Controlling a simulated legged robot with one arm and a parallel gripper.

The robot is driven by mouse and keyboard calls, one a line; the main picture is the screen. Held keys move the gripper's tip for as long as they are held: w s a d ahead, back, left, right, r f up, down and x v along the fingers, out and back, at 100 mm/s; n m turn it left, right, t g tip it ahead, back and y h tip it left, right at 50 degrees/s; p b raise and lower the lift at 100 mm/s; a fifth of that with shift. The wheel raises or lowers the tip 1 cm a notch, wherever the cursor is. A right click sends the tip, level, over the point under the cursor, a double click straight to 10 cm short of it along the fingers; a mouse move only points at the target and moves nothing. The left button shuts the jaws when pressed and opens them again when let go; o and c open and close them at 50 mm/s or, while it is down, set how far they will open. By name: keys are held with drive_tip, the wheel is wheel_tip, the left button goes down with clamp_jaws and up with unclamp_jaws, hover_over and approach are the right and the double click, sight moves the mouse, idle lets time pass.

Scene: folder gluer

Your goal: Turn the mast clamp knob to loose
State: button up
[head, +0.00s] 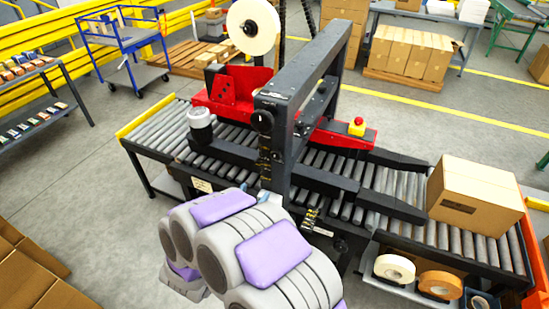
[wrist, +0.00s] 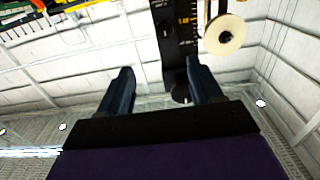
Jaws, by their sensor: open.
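The mast clamp knob (head: 262,121) is a round black knob with a small white mark, on the near face of the dark upright mast (head: 277,150). Which setting it points to is too small to read. In the wrist view, a dark round shape that looks like the knob (wrist: 181,96) shows at the lower end of the mast with its scale (wrist: 178,40), close beside the right finger. My gripper (wrist: 162,84) is open, with nothing between its fingers. In the head view my grey and purple arm hides the gripper, below the knob.
The mast stands over a roller conveyor (head: 395,185). A cardboard box (head: 472,195) sits on the right rollers. Tape rolls (head: 394,268) lie below.

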approach(274, 157)
drive_tip(key=x, duration=0.2)
drive_tip(key=b+x, duration=0.1)
drive_tip(key=x, duration=0.5)
drive_tip(key=shift+w+d+f+b, duration=0.1)
drive_tip(key=shift+w+d+b, duration=0.05)
drive_tip(key=shift+d+b, duration=0.2)
drive_tip(key=shift+w, duration=0.25)
drive_tip(key=shift+w+a, duration=0.15)
drive_tip(key=shift+a, duration=0.2)
drive_tip(key=shift+d, duration=0.45)
drive_tip(key=c, duration=0.4)
drive_tip(key=shift+a, duration=0.15)
drive_tip(key=c, duration=0.6)
